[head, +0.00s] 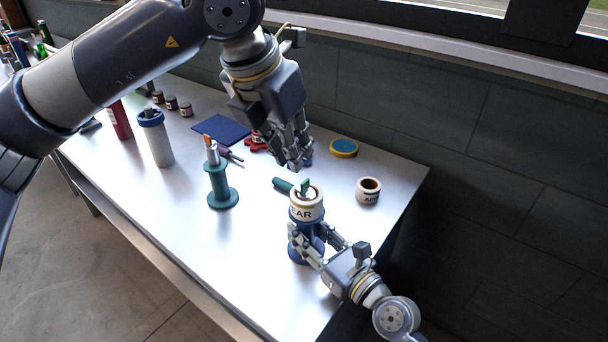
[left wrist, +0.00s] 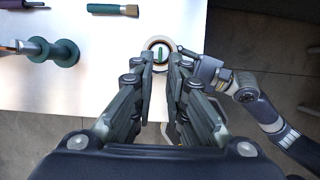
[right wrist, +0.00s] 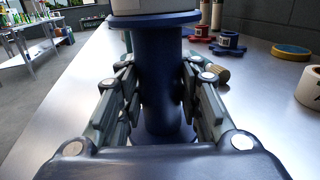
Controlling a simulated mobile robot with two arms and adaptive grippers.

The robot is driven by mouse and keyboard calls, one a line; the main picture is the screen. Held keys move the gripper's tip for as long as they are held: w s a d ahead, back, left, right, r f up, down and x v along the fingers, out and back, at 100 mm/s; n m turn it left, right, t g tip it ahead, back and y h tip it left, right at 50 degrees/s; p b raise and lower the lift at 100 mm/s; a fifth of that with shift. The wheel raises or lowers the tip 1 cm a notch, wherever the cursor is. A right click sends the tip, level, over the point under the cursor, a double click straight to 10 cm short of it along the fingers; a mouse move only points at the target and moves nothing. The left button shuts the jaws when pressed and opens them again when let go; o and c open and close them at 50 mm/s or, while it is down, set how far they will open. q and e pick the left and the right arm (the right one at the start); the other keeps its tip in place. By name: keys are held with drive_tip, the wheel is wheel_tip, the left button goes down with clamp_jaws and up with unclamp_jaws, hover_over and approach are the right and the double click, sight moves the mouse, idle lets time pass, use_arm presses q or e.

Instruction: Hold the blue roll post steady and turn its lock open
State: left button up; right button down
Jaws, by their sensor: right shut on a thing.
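The blue roll post (head: 311,231) stands upright near the table's right front edge, with a cream lettered roll (head: 306,211) on it. It also shows in the right wrist view (right wrist: 162,60). A small green lock (head: 305,187) sticks up from the post's top; in the left wrist view the lock (left wrist: 158,54) shows inside the roll's ring. My right gripper (head: 306,247) is shut on the post's blue stem, below the roll, one finger on each side. My left gripper (head: 298,162) points down above the lock, its fingers apart with nothing between them.
A green spool post (head: 222,197) stands to the left. A green-handled brush (head: 282,184) lies behind the blue post. A loose cream roll (head: 368,191) and a yellow-edged blue disc (head: 343,148) lie to the right and back. The table front is clear.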

sight(306, 180)
use_arm(q)
drive_tip(key=x, duration=0.8)
drive_tip(key=shift+f, duration=0.2)
clamp_jaws()
